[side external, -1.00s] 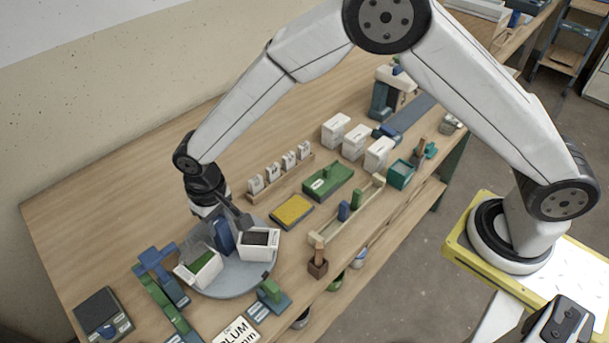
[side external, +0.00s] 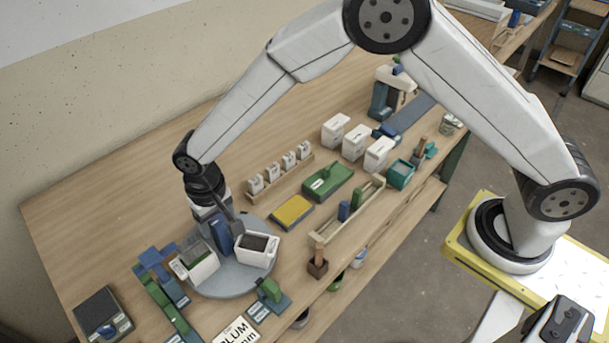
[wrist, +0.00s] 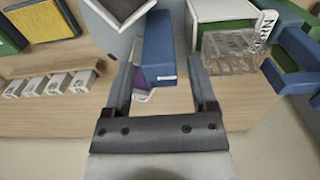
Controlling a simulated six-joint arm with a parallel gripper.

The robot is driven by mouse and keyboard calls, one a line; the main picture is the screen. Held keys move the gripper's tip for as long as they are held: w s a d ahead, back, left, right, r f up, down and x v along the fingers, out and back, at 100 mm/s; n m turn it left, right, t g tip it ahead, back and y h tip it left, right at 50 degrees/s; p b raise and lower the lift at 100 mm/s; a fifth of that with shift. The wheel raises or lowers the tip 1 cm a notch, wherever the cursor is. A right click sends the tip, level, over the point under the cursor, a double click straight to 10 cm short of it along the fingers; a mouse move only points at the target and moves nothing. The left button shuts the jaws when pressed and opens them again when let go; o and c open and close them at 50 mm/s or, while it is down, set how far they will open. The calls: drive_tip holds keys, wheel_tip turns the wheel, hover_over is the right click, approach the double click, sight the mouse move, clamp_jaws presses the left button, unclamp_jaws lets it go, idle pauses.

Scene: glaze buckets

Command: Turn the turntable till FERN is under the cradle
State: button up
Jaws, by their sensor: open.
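The turntable (side external: 236,284) is a grey disc near the table's front left. It bears a white bucket with green content (side external: 203,268) at left and a white bucket with dark content (side external: 257,259) at right. A blue upright block (side external: 221,236) stands between them. My gripper (wrist: 161,72) is open, its fingers on either side of the blue block (wrist: 158,48); I cannot tell whether they touch it. A purple patch (wrist: 138,80) shows behind the block. I cannot clearly tell which part is the cradle.
A blue stand (side external: 156,260) and green bar (side external: 160,300) are beside the turntable's left. A PLUM sign (side external: 237,332) and a small green-and-blue fixture (side external: 270,292) lie in front. A yellow pad (side external: 292,212) and green tray (side external: 328,182) lie right. The back left table is clear.

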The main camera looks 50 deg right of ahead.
drive_tip(key=shift+r, duration=3.5)
drive_tip(key=shift+d, duration=0.1)
drive_tip(key=s+d+r+t, duration=0.1)
drive_tip(key=s+d, duration=0.6)
drive_tip(key=d, duration=0.6)
drive_tip(key=s+d+r+t, duration=0.1)
drive_tip(key=s+d, duration=0.7)
drive_tip(key=d, duration=0.5)
drive_tip(key=shift+d+r+t, duration=0.3)
drive_tip(key=shift+d, duration=0.1)
drive_tip(key=shift+w, duration=0.1)
drive_tip(key=shift+c, duration=0.2)
